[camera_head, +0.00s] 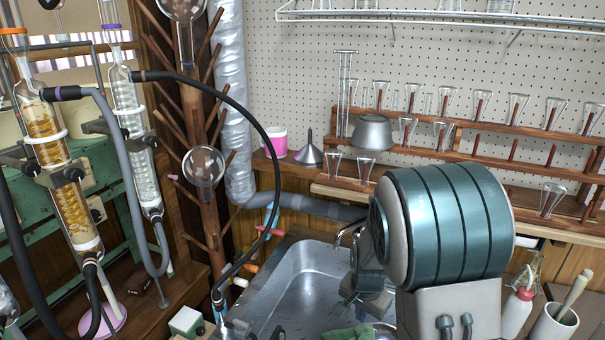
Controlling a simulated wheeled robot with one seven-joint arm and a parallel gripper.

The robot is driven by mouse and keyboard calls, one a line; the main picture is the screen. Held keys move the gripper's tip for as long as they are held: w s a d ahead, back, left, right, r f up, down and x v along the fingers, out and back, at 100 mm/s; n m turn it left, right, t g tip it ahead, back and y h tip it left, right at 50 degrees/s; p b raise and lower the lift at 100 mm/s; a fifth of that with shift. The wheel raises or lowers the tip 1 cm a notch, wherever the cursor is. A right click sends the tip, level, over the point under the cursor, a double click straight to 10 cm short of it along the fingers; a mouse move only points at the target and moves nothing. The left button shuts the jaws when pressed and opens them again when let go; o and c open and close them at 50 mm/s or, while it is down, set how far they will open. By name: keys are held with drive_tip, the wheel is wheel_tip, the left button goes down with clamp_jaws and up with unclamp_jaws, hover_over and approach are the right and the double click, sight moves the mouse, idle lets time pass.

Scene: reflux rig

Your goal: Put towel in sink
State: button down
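The metal sink (299,278) is at the bottom centre, its basin open from above. A green cloth, apparently the towel (347,333), shows at the bottom edge and is mostly cut off. I cannot tell whether it lies inside the basin or on something near it. A dark teal-grey jaw-like part, apparently my gripper (367,289), shows over the right side of the sink, above and slightly right of the cloth. A large teal ribbed cylinder, which seems to be part of my arm, hides what is behind it. The finger opening and any contact with the cloth are unclear.
A faucet (348,234) stands at the sink's back right. Glass condensers (58,158) with hoses stand at the left, beside a wooden peg rack (197,240). A shelf of glassware (480,128) is behind. A white bottle (516,313) and cup (553,325) are at the lower right.

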drive_tip(key=s+r+n+t+p, duration=0.1)
drive_tip(key=s+r+n, duration=0.6)
drive_tip(key=s+r, duration=1)
drive_tip(key=shift+s+d+n+p, duration=0.4)
drive_tip(key=shift+s+p, duration=0.05)
drive_tip(key=shift+s, duration=0.7)
drive_tip(key=shift+r, duration=0.1)
